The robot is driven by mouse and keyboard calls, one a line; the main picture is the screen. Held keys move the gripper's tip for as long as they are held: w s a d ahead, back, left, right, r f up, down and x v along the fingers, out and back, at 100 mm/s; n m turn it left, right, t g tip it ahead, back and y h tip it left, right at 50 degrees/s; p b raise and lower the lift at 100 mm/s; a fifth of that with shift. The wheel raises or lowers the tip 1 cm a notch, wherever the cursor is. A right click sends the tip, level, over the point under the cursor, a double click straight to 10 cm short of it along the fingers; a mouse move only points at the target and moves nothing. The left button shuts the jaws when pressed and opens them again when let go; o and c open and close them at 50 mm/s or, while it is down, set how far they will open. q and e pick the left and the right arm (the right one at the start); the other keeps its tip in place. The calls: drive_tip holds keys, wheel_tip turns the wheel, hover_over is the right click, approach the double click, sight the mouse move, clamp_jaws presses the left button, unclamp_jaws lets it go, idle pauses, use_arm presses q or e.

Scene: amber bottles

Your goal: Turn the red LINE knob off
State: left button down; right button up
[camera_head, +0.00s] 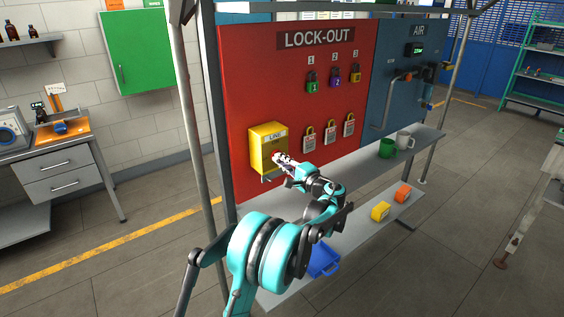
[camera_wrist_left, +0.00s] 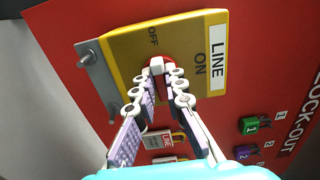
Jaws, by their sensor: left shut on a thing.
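The yellow LINE box (camera_head: 268,148) is mounted on the red LOCK-OUT board. It also fills the upper part of the left wrist view (camera_wrist_left: 130,50), with OFF and ON printed beside its red knob (camera_wrist_left: 168,66). My left gripper (camera_head: 283,160) reaches the front of the box, and its fingers (camera_wrist_left: 158,74) are closed around the knob in the left wrist view. The fingers cover much of the knob, so I cannot tell its exact setting. My right gripper is not in view.
Coloured padlocks (camera_head: 334,77) and several tagged padlocks (camera_head: 329,136) hang on the red board. A metal post (camera_head: 188,110) stands left of the board.

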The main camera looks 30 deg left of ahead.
use_arm(q)
drive_tip(key=shift+f, duration=0.1)
drive_tip(key=c, duration=1.6)
unclamp_jaws()
drive_tip(key=v, duration=1.2)
